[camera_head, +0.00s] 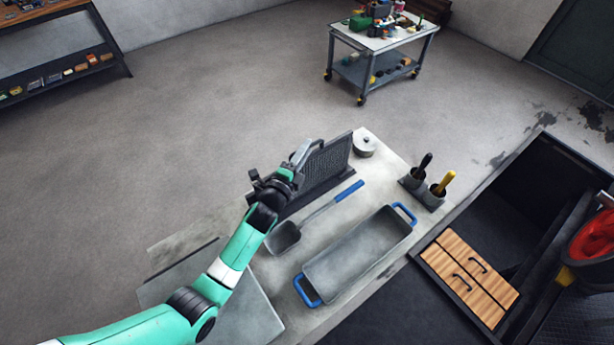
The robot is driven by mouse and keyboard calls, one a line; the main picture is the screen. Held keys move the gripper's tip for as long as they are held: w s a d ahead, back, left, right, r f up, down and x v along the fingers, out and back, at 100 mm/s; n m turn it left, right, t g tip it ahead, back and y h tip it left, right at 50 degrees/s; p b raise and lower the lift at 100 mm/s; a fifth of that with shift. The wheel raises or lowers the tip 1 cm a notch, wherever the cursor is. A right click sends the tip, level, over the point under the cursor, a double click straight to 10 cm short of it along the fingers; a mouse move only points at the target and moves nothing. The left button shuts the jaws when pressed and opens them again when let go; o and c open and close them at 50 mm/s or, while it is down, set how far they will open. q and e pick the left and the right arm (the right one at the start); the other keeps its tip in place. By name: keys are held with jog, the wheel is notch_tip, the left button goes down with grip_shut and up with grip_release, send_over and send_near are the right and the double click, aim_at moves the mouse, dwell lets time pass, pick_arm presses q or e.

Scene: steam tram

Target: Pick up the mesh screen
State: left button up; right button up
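The mesh screen (328,160) is a dark grey, finely perforated panel. It stands tilted up at the far edge of the pale worktop (357,181), with a dark strip or stand along its lower edge. My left gripper (297,160) is at the screen's left end, overlapping it in the head view. Its fingers are small and partly lost against the dark screen, so I cannot tell whether they are open, shut, or touching it. My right gripper is not in view.
A blue-handled shovel (315,217) and a long grey tray (355,258) with blue handles lie on the worktop near the screen. A round lidded tin (364,144) sits right of the screen. Holders with black and yellow handles (446,182) stand farther right.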

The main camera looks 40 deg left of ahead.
pick_arm(q)
grip_shut()
dwell(1.3)
jog(key=shift+r, duration=0.2)
